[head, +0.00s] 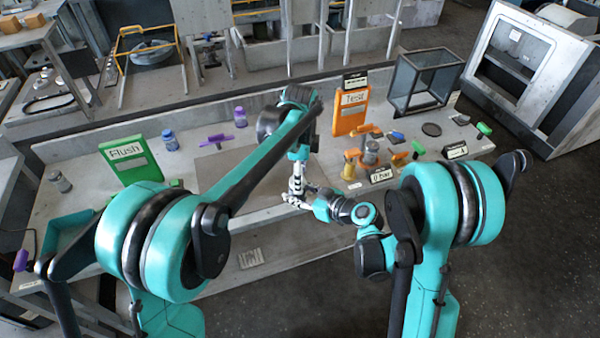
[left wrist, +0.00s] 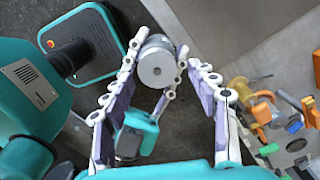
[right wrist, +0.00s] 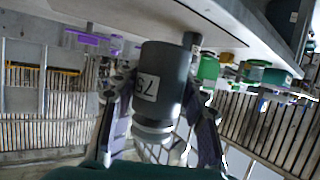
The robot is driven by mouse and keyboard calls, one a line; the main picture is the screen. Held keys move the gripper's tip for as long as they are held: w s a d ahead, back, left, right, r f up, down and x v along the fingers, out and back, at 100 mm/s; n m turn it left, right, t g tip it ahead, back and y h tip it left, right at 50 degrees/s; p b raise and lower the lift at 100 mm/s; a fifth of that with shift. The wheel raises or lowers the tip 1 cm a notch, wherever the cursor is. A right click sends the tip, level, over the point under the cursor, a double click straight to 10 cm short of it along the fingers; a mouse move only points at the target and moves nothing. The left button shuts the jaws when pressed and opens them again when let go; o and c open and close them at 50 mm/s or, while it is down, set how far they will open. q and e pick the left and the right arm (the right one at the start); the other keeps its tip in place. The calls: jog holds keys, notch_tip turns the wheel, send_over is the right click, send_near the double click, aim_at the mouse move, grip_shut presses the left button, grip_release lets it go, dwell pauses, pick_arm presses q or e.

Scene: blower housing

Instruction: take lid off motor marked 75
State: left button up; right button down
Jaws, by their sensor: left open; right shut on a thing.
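The motor marked 75 (right wrist: 165,75) is a dark grey cylinder with a white label. In the right wrist view it sits between the fingers of my right gripper (right wrist: 158,92), which is shut on it. A pale silver lid (right wrist: 152,131) shows at one end of it. In the left wrist view the round silver end (left wrist: 154,68) lies between the fingertips of my left gripper (left wrist: 163,48). The left fingers are open around it; I cannot tell whether they touch. In the head view both grippers meet above the table's front edge, and the motor is mostly hidden.
The grey workbench (head: 95,170) holds a green "flush" sign (head: 130,160), an orange "test" sign (head: 350,108) and a glass box (head: 425,80). Several small coloured parts crowd the right side. A bare plate (head: 215,170) lies mid-table behind the grippers.

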pick_arm(q)
grip_shut()
jog(key=shift+r, duration=0.1)
dwell(0.4)
jog(key=shift+r, duration=1.05)
